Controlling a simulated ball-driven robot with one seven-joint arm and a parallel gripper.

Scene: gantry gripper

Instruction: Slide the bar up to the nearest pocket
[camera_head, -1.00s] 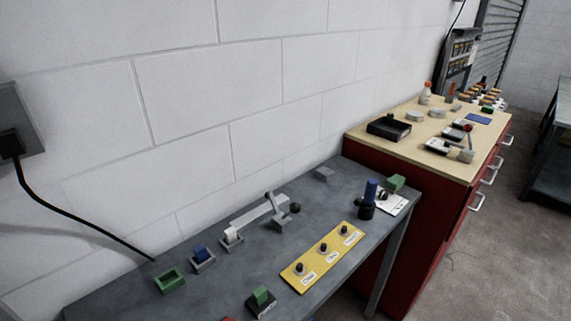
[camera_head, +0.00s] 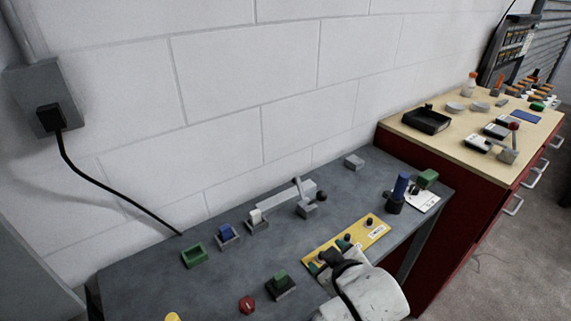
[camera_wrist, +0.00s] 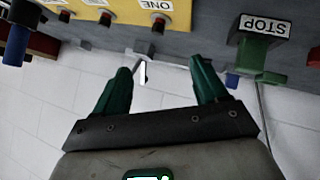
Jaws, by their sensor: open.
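A long pale grey bar (camera_head: 272,203) lies on the grey table near the wall in the head view, with a grey block and lever (camera_head: 306,208) with a dark knob at its right end. Pocket-like holders stand in a row to its left: one with a white piece (camera_head: 257,226), one with a blue block (camera_head: 228,238) and an empty green one (camera_head: 194,257). I cannot tell which is the task's pocket. My gripper (camera_head: 328,256) is over the yellow panel, apart from the bar. Its green fingers are spread and empty in the wrist view (camera_wrist: 160,75).
The yellow panel (camera_head: 376,234) has black knobs and labels. A green-topped STOP block (camera_wrist: 263,40) shows in the wrist view. A red button (camera_head: 247,305) is at the front. A blue cylinder (camera_head: 400,186) and green block (camera_head: 428,179) stand at the right. A red cabinet (camera_head: 440,220) adjoins.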

